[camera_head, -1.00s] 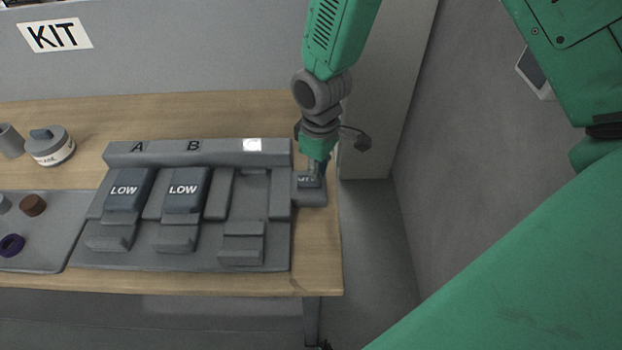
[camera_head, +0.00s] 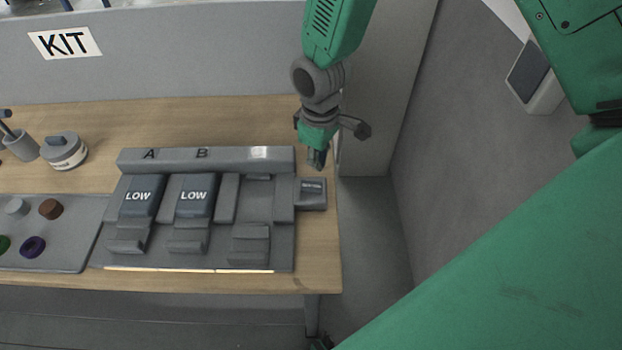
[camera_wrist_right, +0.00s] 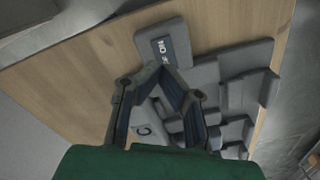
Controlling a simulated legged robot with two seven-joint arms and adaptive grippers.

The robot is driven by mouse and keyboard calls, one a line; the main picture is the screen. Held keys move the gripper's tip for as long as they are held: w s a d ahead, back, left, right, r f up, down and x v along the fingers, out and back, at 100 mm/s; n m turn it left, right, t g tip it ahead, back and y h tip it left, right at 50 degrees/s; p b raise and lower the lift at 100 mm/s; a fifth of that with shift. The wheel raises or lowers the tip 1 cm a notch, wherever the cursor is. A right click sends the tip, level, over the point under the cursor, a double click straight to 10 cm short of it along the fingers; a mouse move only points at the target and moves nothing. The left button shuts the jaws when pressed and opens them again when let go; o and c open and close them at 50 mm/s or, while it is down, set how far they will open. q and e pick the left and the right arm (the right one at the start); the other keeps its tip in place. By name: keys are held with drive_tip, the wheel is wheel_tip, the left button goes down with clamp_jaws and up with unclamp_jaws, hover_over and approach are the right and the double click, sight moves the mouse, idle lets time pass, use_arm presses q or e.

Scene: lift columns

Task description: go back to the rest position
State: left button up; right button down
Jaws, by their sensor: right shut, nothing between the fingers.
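My right gripper (camera_head: 317,160) is shut and empty. It hangs in the air just above and behind the small dark labelled block (camera_head: 312,188) at the right end of the grey fixture (camera_head: 205,160). In the right wrist view the fingertips (camera_wrist_right: 158,70) meet in front of that block, which carries a dark panel with pale letters (camera_wrist_right: 162,48). From the head view the gripper appears apart from the block. My left gripper is not in view.
The fixture holds two modules marked LOW (camera_head: 138,198) under A and B, with an empty slot to their right. A tray (camera_head: 62,258) with round pieces and a lidded jar (camera_head: 64,150) stand at left. The wooden table (camera_head: 210,115) ends near the gripper, beside a wall.

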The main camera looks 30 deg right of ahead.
drive_tip(key=shift+a+r, duration=0.15)
drive_tip(key=shift+r, duration=0.3)
drive_tip(key=shift+a, duration=0.3)
drive_tip(key=shift+d, duration=0.3)
drive_tip(key=shift+s+d+f, duration=0.1)
drive_tip(key=shift+s+f, duration=0.05)
drive_tip(key=shift+f, duration=0.1)
drive_tip(key=s+d+f+m, duration=0.15)
drive_tip(key=s+f, duration=0.25)
drive_tip(key=s, duration=0.4)
drive_tip(key=s+f+m, duration=0.2)
drive_tip(key=s+f, duration=0.2)
drive_tip(key=s, duration=0.4)
drive_tip(key=s+f+m, duration=0.2)
drive_tip(key=s+f, duration=0.3)
drive_tip(key=s, duration=0.3)
use_arm(q)
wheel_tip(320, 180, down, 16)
drive_tip(key=b, duration=1.6)
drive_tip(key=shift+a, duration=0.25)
use_arm(e)
wheel_tip(320, 180, down, 16)
drive_tip(key=w, duration=0.1)
drive_tip(key=shift+w+a+r+t, duration=0.2)
drive_tip(key=shift+w+a+t, duration=0.1)
drive_tip(key=shift+w, duration=0.05)
drive_tip(key=shift+n, duration=0.25)
